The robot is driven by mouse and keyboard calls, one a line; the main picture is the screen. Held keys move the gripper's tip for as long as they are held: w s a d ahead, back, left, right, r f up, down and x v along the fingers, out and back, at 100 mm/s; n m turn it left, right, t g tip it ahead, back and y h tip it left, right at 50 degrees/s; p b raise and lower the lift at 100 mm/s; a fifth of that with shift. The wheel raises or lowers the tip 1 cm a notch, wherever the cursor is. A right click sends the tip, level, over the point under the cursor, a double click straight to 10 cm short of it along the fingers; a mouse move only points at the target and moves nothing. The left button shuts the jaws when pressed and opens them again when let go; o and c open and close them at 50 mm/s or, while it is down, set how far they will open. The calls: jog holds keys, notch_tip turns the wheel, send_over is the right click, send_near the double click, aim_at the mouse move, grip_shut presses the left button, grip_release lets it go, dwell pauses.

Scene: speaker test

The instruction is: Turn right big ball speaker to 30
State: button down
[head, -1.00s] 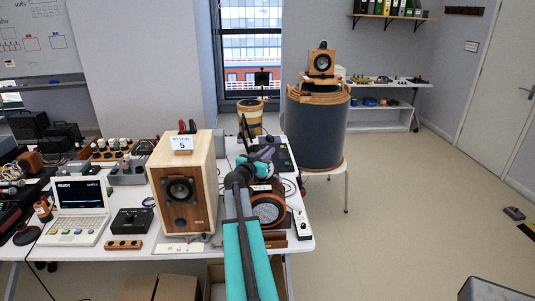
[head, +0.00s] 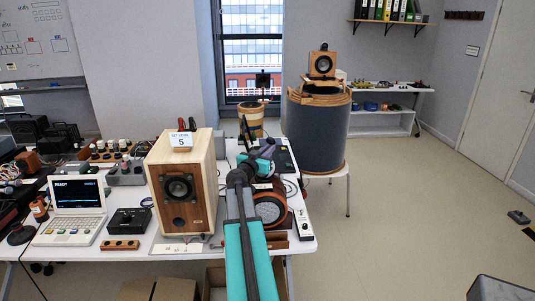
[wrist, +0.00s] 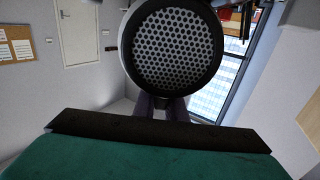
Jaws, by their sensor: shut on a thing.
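A round speaker with an orange rim and a dark face (head: 270,208) stands low on the table's right part, partly hidden by my arm. My gripper (head: 268,151) is just above and behind it in the head view, small and partly hidden. In the wrist view, a round black perforated grille (wrist: 172,45) fills the top middle. The purple fingers of my gripper (wrist: 161,106) reach its lower edge and are shut on this thing. Their tips are hidden. I cannot tell whether the grille belongs to the orange-rimmed speaker, nor read any angle.
A wooden box speaker (head: 183,190) stands close left of my arm, with a card reading 5 (head: 181,139) on top. A white laptop (head: 76,210) and small black boxes lie further left. A large grey drum (head: 318,130) stands behind right. The floor at right is mostly clear.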

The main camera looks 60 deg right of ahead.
jog(key=shift+s+f, duration=0.1)
jog(key=shift+s, duration=0.05)
jog(key=c, duration=1.8)
grip_release()
jog(key=shift+a, duration=0.1)
jog(key=s+a+b, duration=0.1)
jog(key=a+b, duration=0.3)
jog(key=a, duration=0.9)
jog(key=shift+a+b, duration=0.35)
jog(key=shift+s, duration=0.15)
